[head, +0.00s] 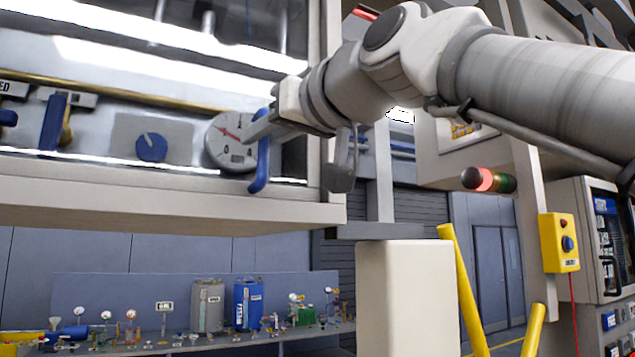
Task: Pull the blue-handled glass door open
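The glass door (190,110) of the white-framed cabinet fills the upper left and looks closed. Its blue handle (262,165) is an upright bar near the door's right edge. My gripper (256,130) reaches in from the right, with its fingertips at the upper part of the handle. A fingertip shows just left of the bar. I cannot tell whether the fingers touch or clamp the bar, since they overlap in this view.
Behind the glass are a round gauge (226,150), a blue knob (151,147) and a blue lever (53,122). A white block (405,300) and yellow rails (462,285) stand at lower middle right. A bench (185,345) with jugs and fittings lies below.

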